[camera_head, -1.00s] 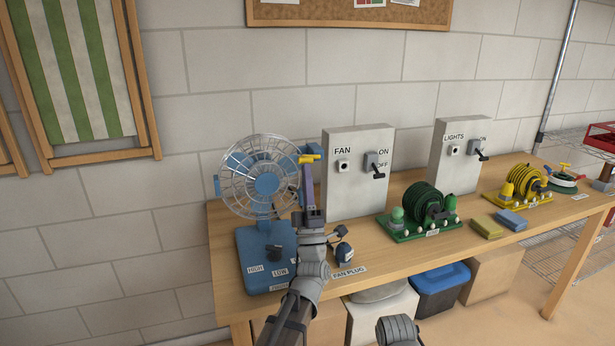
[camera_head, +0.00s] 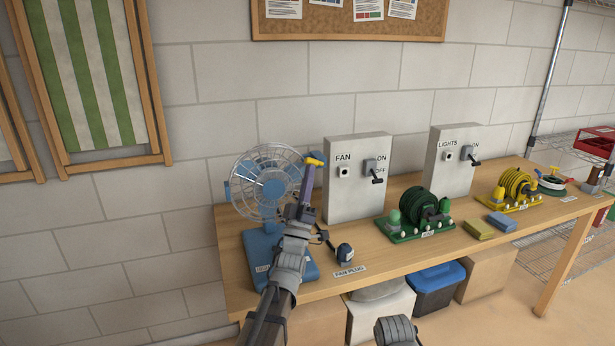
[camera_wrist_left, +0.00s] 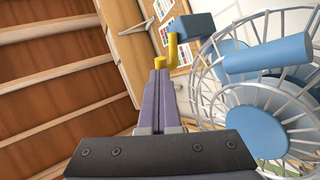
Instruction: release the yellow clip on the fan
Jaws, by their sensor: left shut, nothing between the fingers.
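The blue fan (camera_head: 262,190) with its wire cage stands at the left end of the workbench. Its yellow clip (camera_head: 314,162) is at the right edge of the cage. In the left wrist view the clip (camera_wrist_left: 173,46) is a bent yellow lever by a blue block (camera_wrist_left: 196,26) at the cage's rim. My left gripper (camera_head: 308,176) is shut and empty, pointing up just below the clip. In the wrist view its closed purple fingers (camera_wrist_left: 158,78) end close to the clip's lower end; I cannot tell whether they touch.
The FAN switch box (camera_head: 358,190) stands right of the gripper. The fan plug (camera_head: 344,252) lies in front of it. A green cable reel (camera_head: 420,213) is farther right on the workbench (camera_head: 375,262). The fan cage is close beside my left fingers.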

